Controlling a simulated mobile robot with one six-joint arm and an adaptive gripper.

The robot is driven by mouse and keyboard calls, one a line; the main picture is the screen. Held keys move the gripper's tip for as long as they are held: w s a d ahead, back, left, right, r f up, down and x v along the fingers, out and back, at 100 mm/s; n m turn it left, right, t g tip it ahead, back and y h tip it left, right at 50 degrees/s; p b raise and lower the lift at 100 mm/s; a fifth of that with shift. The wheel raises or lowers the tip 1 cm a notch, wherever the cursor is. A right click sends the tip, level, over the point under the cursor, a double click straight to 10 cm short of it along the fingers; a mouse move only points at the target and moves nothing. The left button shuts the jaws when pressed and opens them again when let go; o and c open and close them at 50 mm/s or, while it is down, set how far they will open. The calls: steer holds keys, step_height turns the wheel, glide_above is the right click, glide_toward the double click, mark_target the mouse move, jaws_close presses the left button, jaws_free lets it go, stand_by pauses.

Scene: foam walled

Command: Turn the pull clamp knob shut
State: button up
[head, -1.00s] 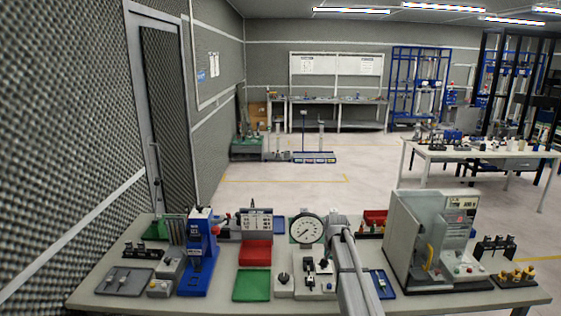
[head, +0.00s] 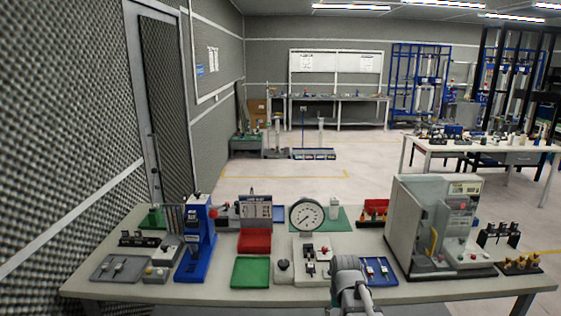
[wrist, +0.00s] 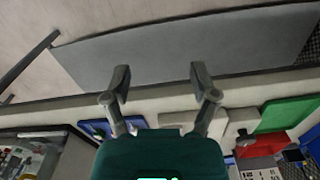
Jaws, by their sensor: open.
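A small light block with a round black knob (head: 283,265) stands near the front middle of the bench. Next to it is a pale plate (head: 312,262) with dark clamp parts and a red-tipped piece, below a round dial gauge (head: 306,214). I cannot tell for sure which part is the pull clamp knob. In the wrist view the black knob (wrist: 245,139) shows right of my gripper (wrist: 160,78). My gripper is open and empty, its two fingers apart over the bench's front edge, touching nothing. In the head view my arm hides its fingers.
A blue tray (head: 374,282) lies just right of my arm. A green tray (head: 251,272) and a red tray (head: 254,242) lie left of the knob block. A blue press (head: 197,240) and a grey machine (head: 410,230) stand to either side. The front strip of bench is mostly clear.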

steer(key=s+f+n+b, duration=0.1)
steer(key=s+f+b, duration=0.1)
steer(key=s, duration=0.6)
steer(key=shift+s+a+f+n, duration=0.15)
steer(key=shift+s+f+n, duration=0.15)
steer(key=shift+f, duration=0.2)
